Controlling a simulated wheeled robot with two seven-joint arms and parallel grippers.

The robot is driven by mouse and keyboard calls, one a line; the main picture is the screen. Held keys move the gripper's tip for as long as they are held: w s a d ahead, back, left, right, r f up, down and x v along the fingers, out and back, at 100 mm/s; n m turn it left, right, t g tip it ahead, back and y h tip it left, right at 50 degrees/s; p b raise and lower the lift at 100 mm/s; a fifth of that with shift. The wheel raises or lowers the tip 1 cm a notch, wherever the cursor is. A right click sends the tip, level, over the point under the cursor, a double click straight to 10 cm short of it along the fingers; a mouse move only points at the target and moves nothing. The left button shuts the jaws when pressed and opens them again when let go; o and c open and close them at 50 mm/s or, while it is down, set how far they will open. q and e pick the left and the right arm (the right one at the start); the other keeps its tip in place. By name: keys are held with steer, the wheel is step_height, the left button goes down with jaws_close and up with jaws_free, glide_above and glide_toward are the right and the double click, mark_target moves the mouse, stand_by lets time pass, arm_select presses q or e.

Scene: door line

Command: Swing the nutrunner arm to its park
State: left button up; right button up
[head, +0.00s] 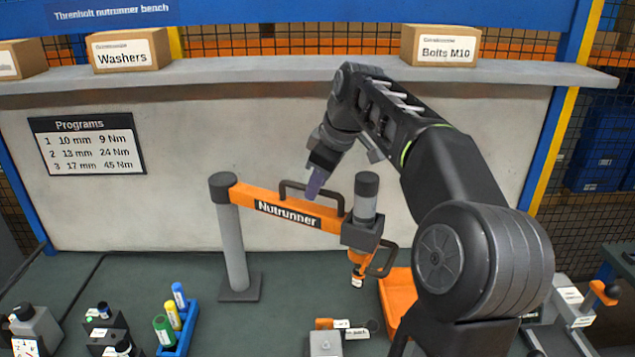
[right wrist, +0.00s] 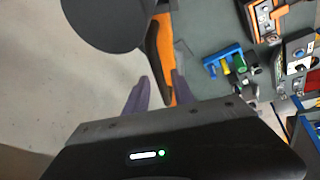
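The orange nutrunner arm (head: 285,208) reaches right from a grey post (head: 232,245) on the bench. A black handle (head: 335,193) rises along its top; the handle also shows in the right wrist view (right wrist: 153,45). The nutrunner (head: 366,200) hangs at the arm's right end, with a second black handle low on its side. My right gripper (head: 314,192) points down at the top handle. In the right wrist view its purple fingers (right wrist: 161,78) are apart, with the handle by their tips; I cannot tell whether they touch it. My left gripper is out of view. No marked park is recognisable.
An orange tray (head: 398,297) lies right of the nutrunner, partly behind my right arm. A blue rack (head: 178,330) with coloured cylinders and several small devices stand at the front left. A grey block (head: 325,343) is at the front. A shelf (head: 250,72) with boxes runs behind.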

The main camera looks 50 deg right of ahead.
steer(key=shift+o, duration=0.5)
steer(key=shift+r, duration=0.25)
steer(key=p+v, duration=0.1)
steer(key=v, duration=0.6)
steer(key=shift+s+r, duration=0.1)
steer(key=shift+r, duration=0.05)
stand_by(0.3)
